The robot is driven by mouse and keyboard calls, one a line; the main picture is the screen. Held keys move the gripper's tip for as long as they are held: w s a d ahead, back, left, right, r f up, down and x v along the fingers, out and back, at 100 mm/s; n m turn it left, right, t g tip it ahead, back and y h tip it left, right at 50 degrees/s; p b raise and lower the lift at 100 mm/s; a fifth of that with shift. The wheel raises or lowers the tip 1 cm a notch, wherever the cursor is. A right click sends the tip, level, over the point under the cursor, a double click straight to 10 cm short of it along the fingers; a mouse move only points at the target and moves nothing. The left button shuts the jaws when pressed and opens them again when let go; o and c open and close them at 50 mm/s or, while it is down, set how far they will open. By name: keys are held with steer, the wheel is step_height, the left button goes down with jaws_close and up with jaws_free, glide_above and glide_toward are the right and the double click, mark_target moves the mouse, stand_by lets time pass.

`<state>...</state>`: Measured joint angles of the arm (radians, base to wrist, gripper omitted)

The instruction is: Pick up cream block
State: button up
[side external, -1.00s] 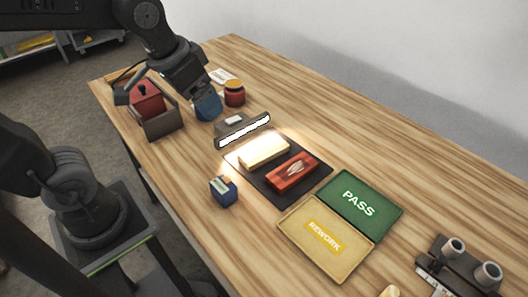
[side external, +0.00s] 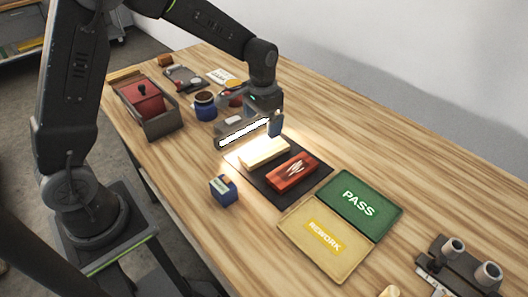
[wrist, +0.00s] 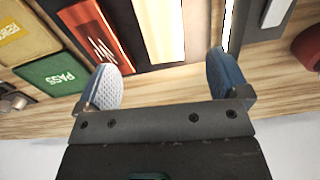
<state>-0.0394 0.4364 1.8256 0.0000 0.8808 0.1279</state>
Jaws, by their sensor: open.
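The cream block (side external: 264,152) lies on a dark mat (side external: 296,195), brightly lit by the light bar (side external: 240,136) behind it. In the wrist view the cream block (wrist: 158,28) shows at the top, overexposed, ahead of the gap between my fingers. My gripper (side external: 274,125) hangs above and just behind the block, near the light bar. In the wrist view my gripper (wrist: 162,82) has its two blue-grey fingers spread apart with nothing between them. The gap to the block's height is hard to judge.
A red block (side external: 292,172) lies beside the cream block on the mat. A green PASS tray (side external: 388,226) and a yellow REWORK tray (side external: 299,246) stand to the right. A small blue box (side external: 223,190) is at the front. A blue jar (side external: 205,106) stands behind the light bar.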

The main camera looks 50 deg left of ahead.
mark_target(264, 149)
steer(key=f, duration=1)
steer(key=shift+w+f, duration=0.1)
steer(key=shift+w, duration=0.15)
steer(key=shift+c, duration=0.2)
steer(key=c, duration=1)
